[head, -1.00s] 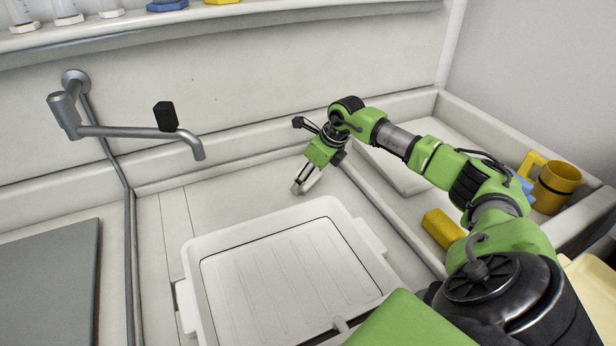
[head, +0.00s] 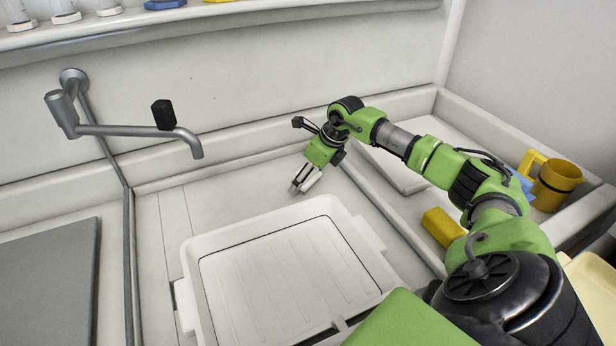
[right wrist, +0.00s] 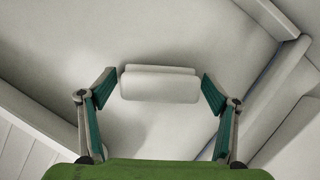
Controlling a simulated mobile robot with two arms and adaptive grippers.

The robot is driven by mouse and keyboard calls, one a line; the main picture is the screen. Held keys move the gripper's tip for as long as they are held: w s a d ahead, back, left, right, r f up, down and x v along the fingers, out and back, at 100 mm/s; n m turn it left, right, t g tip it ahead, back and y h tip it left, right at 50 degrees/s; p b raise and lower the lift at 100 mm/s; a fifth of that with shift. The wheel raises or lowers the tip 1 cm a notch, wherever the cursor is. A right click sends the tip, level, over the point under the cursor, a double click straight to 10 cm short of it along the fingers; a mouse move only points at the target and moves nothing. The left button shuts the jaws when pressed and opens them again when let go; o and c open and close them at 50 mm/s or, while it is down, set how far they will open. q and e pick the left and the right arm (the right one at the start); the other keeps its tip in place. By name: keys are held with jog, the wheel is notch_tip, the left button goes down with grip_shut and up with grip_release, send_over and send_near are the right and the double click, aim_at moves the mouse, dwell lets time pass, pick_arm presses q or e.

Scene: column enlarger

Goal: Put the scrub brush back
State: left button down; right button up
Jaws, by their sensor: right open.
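A pale two-layered block (right wrist: 160,84), which looks like the scrub brush, lies on the light sink floor in the right wrist view. My right gripper (right wrist: 158,95) is open, with one finger on each side of the block and a gap between each finger and its ends. In the head view my right gripper (head: 304,184) points down behind the white tray; the block is hard to make out there against the pale floor and fingers. My left gripper is not in view.
The white tray (head: 213,310) stands just in front of the right gripper. A metal tap (head: 140,131) reaches out at left. A yellow block (head: 443,228), a blue item and a yellow mug (head: 556,186) are at right, beside my arm. A grey board (head: 45,285) lies at left.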

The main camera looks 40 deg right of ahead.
dwell(0.3)
jog(key=shift+s+r+p, duration=0.25)
jog(key=shift+r+p, duration=0.2)
jog(key=shift+r, duration=0.2)
jog(key=p+v, duration=0.3)
jog(key=v, duration=0.3)
jog(key=shift+s+r, duration=0.2)
jog(key=shift+r, duration=0.05)
dwell(0.6)
jog(key=v, duration=1.2)
dwell(0.5)
